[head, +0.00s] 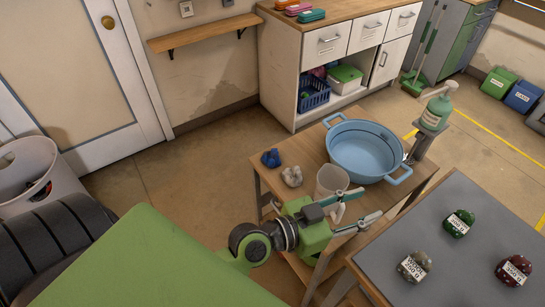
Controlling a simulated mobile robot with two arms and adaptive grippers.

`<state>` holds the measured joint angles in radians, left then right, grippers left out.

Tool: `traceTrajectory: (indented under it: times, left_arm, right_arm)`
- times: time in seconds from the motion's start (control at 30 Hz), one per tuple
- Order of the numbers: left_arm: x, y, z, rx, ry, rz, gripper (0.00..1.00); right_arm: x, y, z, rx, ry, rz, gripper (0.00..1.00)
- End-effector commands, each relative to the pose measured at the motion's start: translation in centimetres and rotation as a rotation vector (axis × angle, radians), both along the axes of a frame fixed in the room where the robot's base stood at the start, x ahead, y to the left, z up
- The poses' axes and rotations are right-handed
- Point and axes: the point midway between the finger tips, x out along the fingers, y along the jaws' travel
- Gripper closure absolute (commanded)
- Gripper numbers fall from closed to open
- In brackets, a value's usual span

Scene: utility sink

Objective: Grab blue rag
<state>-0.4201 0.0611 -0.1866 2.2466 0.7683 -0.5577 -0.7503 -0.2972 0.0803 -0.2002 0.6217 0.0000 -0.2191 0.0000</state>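A small crumpled blue rag (271,158) lies on the left part of the wooden table (312,143), beside a pale grey rag (292,177). My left gripper (373,203) is open, with two separated fingers pointing right over the near side of the table. Nothing shows between its fingertips. It is apart from the blue rag, which lies farther back and to the left. My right gripper is not in view.
A translucent pitcher (331,179) stands between the pale rag and a large blue basin (364,146). A grey-topped table (454,258) with several wrapped bundles is at the right.

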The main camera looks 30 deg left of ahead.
Motion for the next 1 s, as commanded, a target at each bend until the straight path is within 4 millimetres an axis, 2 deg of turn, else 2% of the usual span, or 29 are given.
traceTrajectory:
  times: [0.03,0.1,0.17,0.23,0.33,0.47,0.5,0.6,0.7,0.8,0.9,1.0]
  left_arm:
    - [1.4,0.4,1.9,-0.047,-0.080,0.042,0.64]
    - [3.2,1.8,4.6,-0.112,-0.190,0.131,0.64]
    - [4.6,3.8,6.3,-0.157,-0.265,0.230,0.64]
    - [6.1,6.6,7.4,-0.199,-0.322,0.365,0.64]
    - [7.6,11.2,7.0,-0.231,-0.340,0.580,0.64]
    - [8.5,16.9,3.4,-0.218,-0.253,0.868,0.64]
    - [8.5,18.3,1.9,-0.202,-0.204,0.945,0.64]
    - [7.8,20.8,-2.5,-0.146,-0.061,1.101,0.64]
    - [6.7,22.0,-6.2,-0.083,0.080,1.199,0.64]
    - [5.7,22.4,-8.8,-0.034,0.187,1.249,0.64]
    - [5.2,22.7,-10.2,-0.005,0.245,1.272,0.64]
    - [5.8,23.4,-11.0,0.007,0.262,1.279,0.64]
  right_arm:
    - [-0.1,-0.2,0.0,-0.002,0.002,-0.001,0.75]
    - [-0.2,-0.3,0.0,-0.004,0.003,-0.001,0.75]
    - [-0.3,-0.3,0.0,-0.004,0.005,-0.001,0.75]
    - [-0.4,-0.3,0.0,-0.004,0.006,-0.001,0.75]
    - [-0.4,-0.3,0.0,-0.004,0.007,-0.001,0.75]
    - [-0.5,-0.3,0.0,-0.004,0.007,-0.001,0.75]
    - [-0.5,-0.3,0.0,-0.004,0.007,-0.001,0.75]
    - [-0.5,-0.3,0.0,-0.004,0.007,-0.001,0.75]
    - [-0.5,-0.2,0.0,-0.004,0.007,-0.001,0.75]
    - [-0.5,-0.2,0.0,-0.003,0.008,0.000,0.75]
    - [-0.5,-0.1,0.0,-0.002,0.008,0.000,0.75]
    - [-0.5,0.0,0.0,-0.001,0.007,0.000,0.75]
